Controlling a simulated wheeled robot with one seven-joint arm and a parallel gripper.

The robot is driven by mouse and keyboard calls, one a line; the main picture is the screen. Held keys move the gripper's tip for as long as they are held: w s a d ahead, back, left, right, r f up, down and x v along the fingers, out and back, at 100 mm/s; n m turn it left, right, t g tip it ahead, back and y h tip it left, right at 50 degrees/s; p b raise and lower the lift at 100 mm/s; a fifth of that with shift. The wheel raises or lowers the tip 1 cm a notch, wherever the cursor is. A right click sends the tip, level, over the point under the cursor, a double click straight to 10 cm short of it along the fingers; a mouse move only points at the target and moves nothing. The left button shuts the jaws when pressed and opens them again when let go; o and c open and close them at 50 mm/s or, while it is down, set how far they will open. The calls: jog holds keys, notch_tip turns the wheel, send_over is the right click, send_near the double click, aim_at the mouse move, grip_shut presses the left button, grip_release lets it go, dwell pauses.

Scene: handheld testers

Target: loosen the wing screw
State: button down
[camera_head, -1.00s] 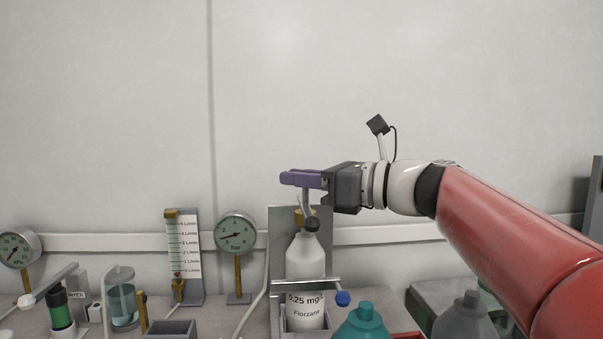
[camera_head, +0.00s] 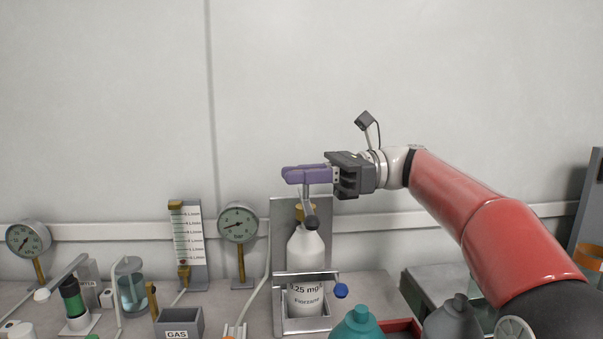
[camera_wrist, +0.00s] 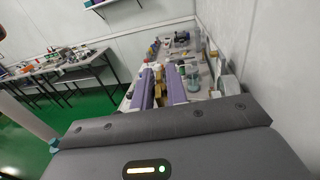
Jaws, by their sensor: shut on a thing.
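My gripper (camera_head: 308,175), with purple fingers, is above the white labelled bottle (camera_head: 307,252). The fingers are closed around the upper end of a grey lever (camera_head: 308,200), which hangs down to a dark round knob (camera_head: 311,222) in front of a brass part (camera_head: 299,212). I cannot tell for sure that this lever is the wing screw; no clear wing shape shows. In the wrist view the purple fingers (camera_wrist: 160,88) have a brass-coloured thing (camera_wrist: 158,92) between or below them. The fingers hide the lever's top end in the head view.
The bottle stands in a metal holder (camera_head: 282,235) with a blue-tipped bar (camera_head: 341,290). Teal (camera_head: 358,325) and grey (camera_head: 455,318) bottles stand at front right. A round gauge (camera_head: 238,222) and a flow meter (camera_head: 188,240) stand left. The space above is clear.

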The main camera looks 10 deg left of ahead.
jog(key=shift+n+g+h, duration=0.3)
jog(key=shift+n+g, duration=0.1)
jog(key=shift+g, duration=0.2)
jog(key=c, duration=1.4)
grip_release()
jog(key=shift+m+t, duration=0.3)
jog(key=shift+t, duration=0.1)
